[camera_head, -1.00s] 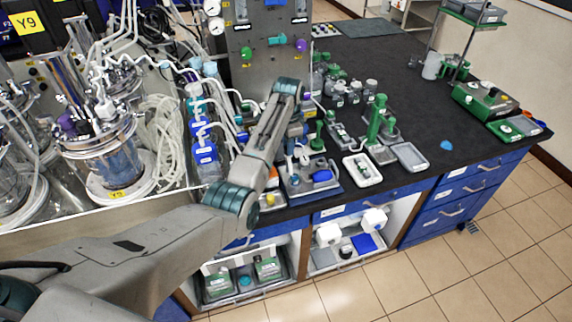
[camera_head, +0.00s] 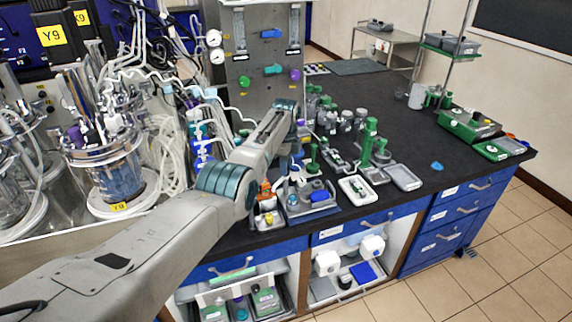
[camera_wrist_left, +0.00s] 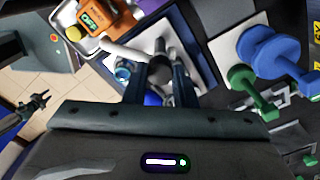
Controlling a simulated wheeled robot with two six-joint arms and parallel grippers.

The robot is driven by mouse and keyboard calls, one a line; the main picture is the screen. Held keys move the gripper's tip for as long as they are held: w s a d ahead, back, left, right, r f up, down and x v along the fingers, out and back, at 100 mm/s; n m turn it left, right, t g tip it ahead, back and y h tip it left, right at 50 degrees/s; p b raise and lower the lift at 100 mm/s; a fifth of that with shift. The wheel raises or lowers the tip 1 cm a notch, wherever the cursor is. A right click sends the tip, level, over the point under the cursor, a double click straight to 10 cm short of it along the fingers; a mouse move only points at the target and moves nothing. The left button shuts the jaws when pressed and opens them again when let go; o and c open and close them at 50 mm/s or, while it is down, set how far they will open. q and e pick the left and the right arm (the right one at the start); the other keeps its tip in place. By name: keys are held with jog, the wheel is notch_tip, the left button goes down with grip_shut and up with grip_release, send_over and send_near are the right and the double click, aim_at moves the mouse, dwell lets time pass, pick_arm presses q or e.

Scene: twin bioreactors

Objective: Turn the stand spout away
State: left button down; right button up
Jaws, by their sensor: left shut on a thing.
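The stand (camera_head: 312,207) is a grey-blue tray unit with white parts and a blue piece, near the bench's front edge in the head view. My left gripper (camera_wrist_left: 160,88) comes down over this area; its fingers are mostly hidden behind my arm in the head view. In the left wrist view they are closed around a grey round piece (camera_wrist_left: 160,68). A white spout-like tube (camera_wrist_left: 122,50) runs from beside this piece to the upper left, over a blue-rimmed round top. A dark claw, apparently my right gripper (camera_wrist_left: 38,103), shows over the floor; its jaw state is unclear.
An orange device (camera_wrist_left: 105,18) and a yellow cap (camera_wrist_left: 73,33) sit on a tray close to the spout. Blue and green knobbed parts (camera_wrist_left: 270,50) stand to the right. White trays (camera_head: 358,190) and green stands crowd the bench; its right middle is freer.

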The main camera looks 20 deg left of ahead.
pick_arm(q)
jog(key=shift+m, duration=0.6)
pick_arm(e)
jog(key=shift+s+d+r, duration=0.1)
jog(key=shift+s+d, duration=0.05)
jog(key=shift+s, duration=0.2)
pick_arm(q)
jog(key=c, duration=1.2)
grip_release()
jog(key=shift+w, duration=0.1)
jog(key=shift+r, duration=0.4)
jog(key=shift+r+b, duration=1.15)
jog(key=shift+r, duration=3.8)
pick_arm(e)
jog(key=shift+f, duration=1.3)
pick_arm(q)
jog(key=shift+f, duration=0.1)
